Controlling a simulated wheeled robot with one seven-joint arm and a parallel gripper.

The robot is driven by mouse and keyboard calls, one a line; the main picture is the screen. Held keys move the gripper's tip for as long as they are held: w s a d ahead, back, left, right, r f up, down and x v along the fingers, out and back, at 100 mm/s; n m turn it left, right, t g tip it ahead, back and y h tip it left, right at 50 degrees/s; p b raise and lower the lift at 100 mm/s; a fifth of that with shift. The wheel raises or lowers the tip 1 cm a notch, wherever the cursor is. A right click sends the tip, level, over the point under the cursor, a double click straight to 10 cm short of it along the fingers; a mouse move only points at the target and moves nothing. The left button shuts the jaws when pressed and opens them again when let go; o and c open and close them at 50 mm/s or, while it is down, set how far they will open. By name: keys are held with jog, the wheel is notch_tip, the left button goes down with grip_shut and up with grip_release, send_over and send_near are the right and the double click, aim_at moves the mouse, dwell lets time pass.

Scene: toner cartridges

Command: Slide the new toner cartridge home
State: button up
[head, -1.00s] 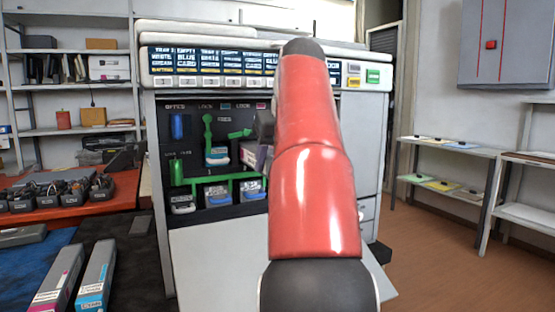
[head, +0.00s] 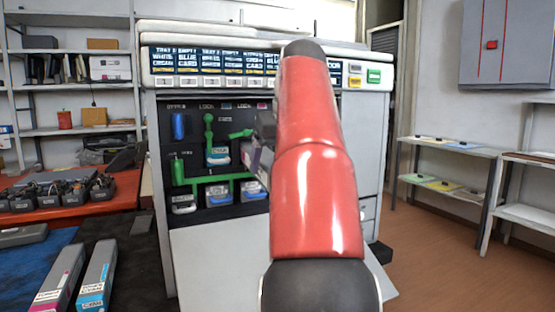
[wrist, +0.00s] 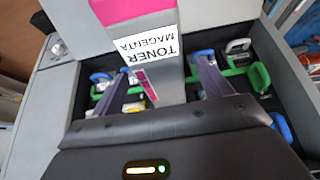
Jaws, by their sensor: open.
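A toner cartridge with a magenta end and a white label reading TONER MAGENTA (wrist: 146,48) lies between the fingers of my gripper (wrist: 164,85) in the wrist view. The fingers are open, one on each side of its grey body, with slight gaps showing. In the head view, part of this cartridge (head: 256,164) shows at the printer's open bay (head: 225,145), beside my red arm. My arm hides most of the gripper and the right part of the bay there. How far the cartridge is inside its slot cannot be told.
Green levers (head: 209,130) and blue-handled units (head: 218,193) fill the bay. A light panel (head: 215,255) slopes below it. A magenta-ended cartridge (head: 57,280) and a cyan-ended one (head: 97,275) lie on the table at left. The floor at right is clear.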

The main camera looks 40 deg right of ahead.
jog(key=shift+s, duration=0.1)
jog(key=shift+s+a+b, duration=0.25)
jog(key=shift+s+b, duration=0.05)
jog(key=shift+s, duration=0.65)
jog(key=shift+s+a+b, duration=0.25)
jog(key=shift+s, duration=0.7)
